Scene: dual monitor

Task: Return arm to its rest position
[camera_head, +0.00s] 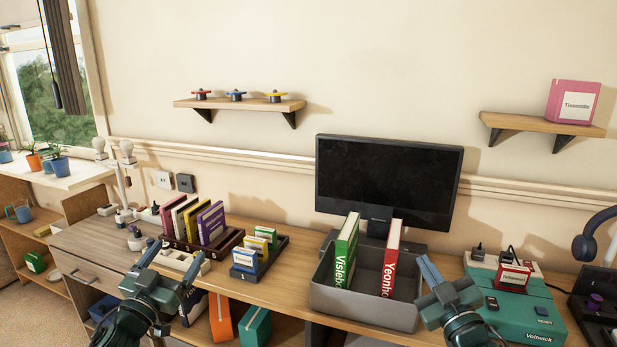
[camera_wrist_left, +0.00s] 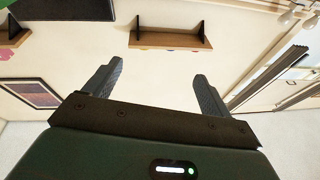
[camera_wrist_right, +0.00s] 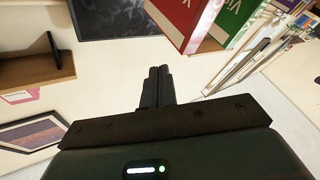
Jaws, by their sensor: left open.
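My left gripper (camera_head: 173,262) is open and empty at the front left of the desk, in front of the row of books; its spread fingers (camera_wrist_left: 152,85) also show in the left wrist view, with nothing between them. My right gripper (camera_head: 428,268) is raised just right of the grey bin, in front of the teal box. In the right wrist view its fingers (camera_wrist_right: 157,85) are together with nothing seen between them. Neither gripper visibly touches anything.
The grey bin (camera_head: 362,305) holds a green book (camera_head: 345,250) and a red book (camera_head: 391,258). A monitor (camera_head: 388,180) stands behind it. The teal box (camera_head: 525,312) is at right. Dark book racks (camera_head: 225,243) stand at left. Bare desk (camera_head: 285,278) shows between racks and bin.

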